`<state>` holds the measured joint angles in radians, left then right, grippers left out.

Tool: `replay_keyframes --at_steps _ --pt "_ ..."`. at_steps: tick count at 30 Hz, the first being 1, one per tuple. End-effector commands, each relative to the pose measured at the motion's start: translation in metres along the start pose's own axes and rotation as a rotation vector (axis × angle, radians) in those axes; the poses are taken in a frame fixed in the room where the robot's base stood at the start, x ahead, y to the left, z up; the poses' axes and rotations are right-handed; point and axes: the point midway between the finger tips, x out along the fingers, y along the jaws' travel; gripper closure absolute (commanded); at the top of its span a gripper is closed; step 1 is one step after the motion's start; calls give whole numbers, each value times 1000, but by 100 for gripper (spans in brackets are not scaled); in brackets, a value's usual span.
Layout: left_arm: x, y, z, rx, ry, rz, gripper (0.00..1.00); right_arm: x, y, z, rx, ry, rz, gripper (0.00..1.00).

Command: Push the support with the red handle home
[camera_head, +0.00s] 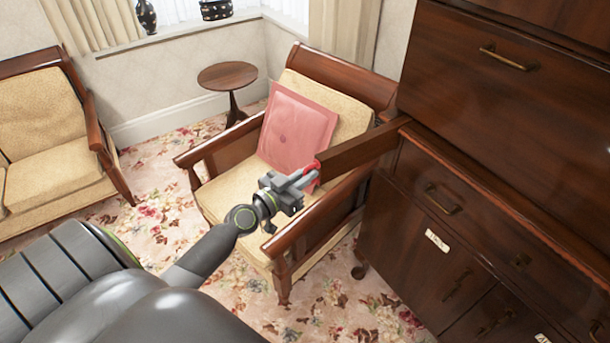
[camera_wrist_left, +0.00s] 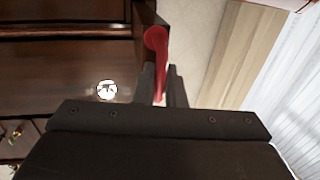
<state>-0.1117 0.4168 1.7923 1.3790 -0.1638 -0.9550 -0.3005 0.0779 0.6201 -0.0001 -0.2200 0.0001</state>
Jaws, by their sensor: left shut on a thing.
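The support (camera_head: 358,151) is a dark wooden bar that sticks out to the left from the wooden cabinet (camera_head: 480,160) in the head view. Its red handle (camera_head: 313,168) is at its outer end. My left gripper (camera_head: 303,179) is shut on the red handle. In the left wrist view the red handle (camera_wrist_left: 157,55) runs down between the fingers, with the end of the dark support (camera_wrist_left: 148,14) behind it. The fingers partly hide the handle. My right gripper is not in view.
An armchair (camera_head: 225,195) with a pink cushion (camera_head: 297,130) stands under and left of the support, close to my left arm. A small round table (camera_head: 228,75) and a second chair (camera_head: 50,140) stand farther back. The cabinet has drawers with brass pulls and white labels (camera_head: 437,241).

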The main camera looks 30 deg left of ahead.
Motion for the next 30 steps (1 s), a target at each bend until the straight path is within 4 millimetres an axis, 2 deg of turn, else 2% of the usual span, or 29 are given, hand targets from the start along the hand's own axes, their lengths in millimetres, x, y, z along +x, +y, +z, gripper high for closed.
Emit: replay_keyframes --at_steps 8,14,20,24,30 --pt "8 2 0 -1 2 0 100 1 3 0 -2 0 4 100" --pt "37 8 -1 -1 4 1 100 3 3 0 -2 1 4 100" --pt "90 18 0 -2 6 2 100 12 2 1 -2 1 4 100" --pt "136 28 2 -1 7 2 100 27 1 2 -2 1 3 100" --pt "193 39 4 -1 5 2 100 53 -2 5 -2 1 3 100"
